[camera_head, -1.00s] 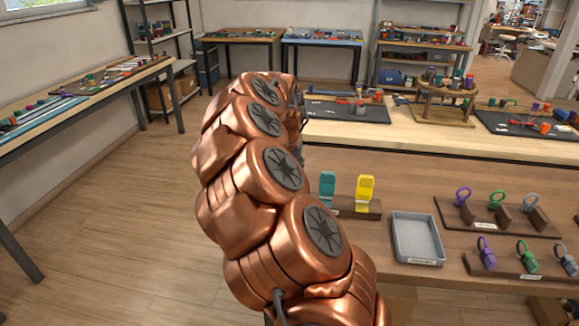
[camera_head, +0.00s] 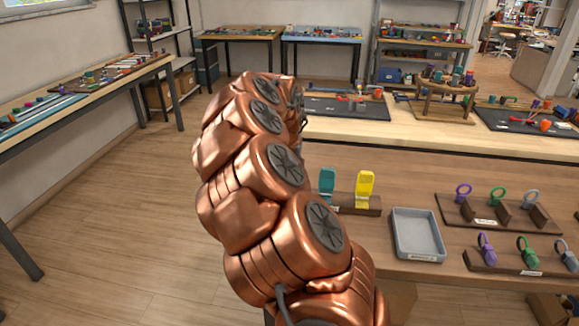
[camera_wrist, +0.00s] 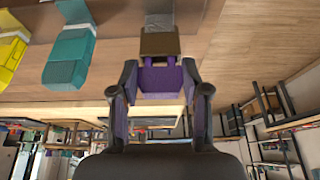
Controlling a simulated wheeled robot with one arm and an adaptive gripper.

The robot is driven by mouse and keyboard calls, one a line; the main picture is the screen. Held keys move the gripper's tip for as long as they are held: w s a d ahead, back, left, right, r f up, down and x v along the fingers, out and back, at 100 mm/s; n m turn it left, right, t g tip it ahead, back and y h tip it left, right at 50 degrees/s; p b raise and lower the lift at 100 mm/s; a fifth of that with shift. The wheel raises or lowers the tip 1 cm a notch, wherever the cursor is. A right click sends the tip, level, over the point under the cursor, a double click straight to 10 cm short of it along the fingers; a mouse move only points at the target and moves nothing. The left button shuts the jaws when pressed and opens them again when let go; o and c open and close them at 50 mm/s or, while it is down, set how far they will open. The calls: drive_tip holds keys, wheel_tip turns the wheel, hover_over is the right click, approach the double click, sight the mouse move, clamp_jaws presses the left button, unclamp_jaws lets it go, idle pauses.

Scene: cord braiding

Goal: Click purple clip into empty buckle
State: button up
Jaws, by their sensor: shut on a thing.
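My gripper (camera_wrist: 160,66) is shut on a purple clip (camera_wrist: 159,80) in the wrist view, with one finger on each side of it. A brown block (camera_wrist: 158,43) with a grey piece (camera_wrist: 160,20) beyond it lies directly past the clip. I cannot tell whether the clip touches the block or enters anything. A teal buckle (camera_wrist: 70,57) and a yellow buckle (camera_wrist: 10,52) stand to the left. In the head view, the teal buckle (camera_head: 327,186) and yellow buckle (camera_head: 365,188) stand on a wooden rack (camera_head: 372,208). My arm hides my gripper and the clip there.
In the head view, a grey tray (camera_head: 418,253) lies right of the rack. Wooden holders with purple, green and grey rings (camera_head: 498,194) and clips (camera_head: 527,250) stand farther right. Bare tabletop (camera_head: 400,180) shows behind the rack.

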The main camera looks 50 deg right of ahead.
drive_tip(key=shift+o, duration=0.2)
drive_tip(key=shift+f, duration=0.65)
drive_tip(key=shift+c, duration=0.6)
drive_tip(key=o, duration=1.4)
drive_tip(key=o, duration=0.3)
drive_tip(key=shift+o, duration=0.2)
drive_tip(key=shift+r, duration=0.1)
drive_tip(key=shift+p+v, duration=1.05)
drive_tip(key=shift+v, duration=1.85)
